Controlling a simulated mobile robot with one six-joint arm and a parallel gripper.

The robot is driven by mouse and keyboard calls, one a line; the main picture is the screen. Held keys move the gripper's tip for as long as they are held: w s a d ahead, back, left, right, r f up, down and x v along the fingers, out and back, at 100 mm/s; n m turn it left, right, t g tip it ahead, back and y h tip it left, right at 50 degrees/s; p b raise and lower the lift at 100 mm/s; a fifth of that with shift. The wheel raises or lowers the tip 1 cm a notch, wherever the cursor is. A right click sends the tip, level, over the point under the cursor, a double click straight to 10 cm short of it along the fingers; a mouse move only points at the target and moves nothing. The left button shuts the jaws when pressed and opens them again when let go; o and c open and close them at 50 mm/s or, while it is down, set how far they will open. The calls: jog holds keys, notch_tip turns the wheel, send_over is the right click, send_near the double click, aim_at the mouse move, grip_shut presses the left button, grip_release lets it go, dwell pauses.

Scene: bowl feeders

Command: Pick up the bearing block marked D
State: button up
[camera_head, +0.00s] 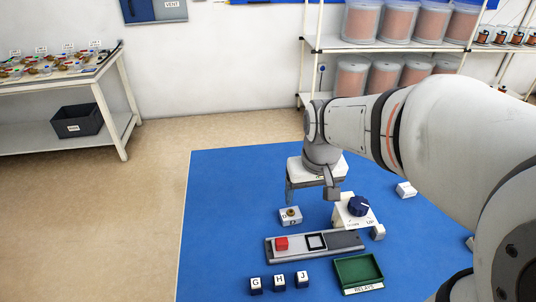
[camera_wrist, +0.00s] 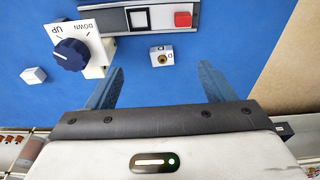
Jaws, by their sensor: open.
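The bearing block marked D (camera_head: 291,217) is a small light-grey block with a round brass insert on top. It sits on the blue table surface, and in the wrist view the block (camera_wrist: 161,56) lies just beyond and between my fingertips. My gripper (camera_head: 309,193) is open and empty. In the head view it hangs above and slightly right of the block, with its fingers pointing down. In the wrist view the gripper (camera_wrist: 161,69) shows its two fingers spread, one on each side of the block's position, with a gap between them and it.
A white box with a blue knob (camera_head: 358,207) stands right of the block. A grey panel (camera_head: 345,241) with a red button lies in front. Blocks G (camera_head: 256,285), H, J and a green tray (camera_head: 358,270) are nearer. Blue surface left of the block is clear.

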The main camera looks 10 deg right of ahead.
aim_at(291, 211)
jog(key=shift+o, duration=0.7)
jog(key=shift+n+g, duration=0.4)
jog(key=shift+g, duration=0.5)
jog(key=w+f+b, duration=0.1)
jog(key=w+f, duration=0.3)
jog(key=f, duration=0.1)
jog(key=w+f+b, duration=0.2)
jog(key=w+f, duration=0.3)
jog(key=w+f+b, duration=0.2)
jog(key=w+f, duration=0.2)
jog(key=f, duration=0.1)
jog(key=shift+w+a+f, duration=0.2)
jog(key=shift+w+f, duration=0.05)
jog(key=shift+w, duration=0.05)
jog(key=shift+w+f, duration=0.15)
jog(key=shift+f, duration=0.2)
jog(key=f, duration=0.7)
jog(key=shift+s+d+f, duration=0.1)
jog(key=shift+s+f, duration=0.15)
jog(key=shift+f, duration=0.1)
jog(key=shift+c, duration=0.2)
jog(key=c, duration=1.2)
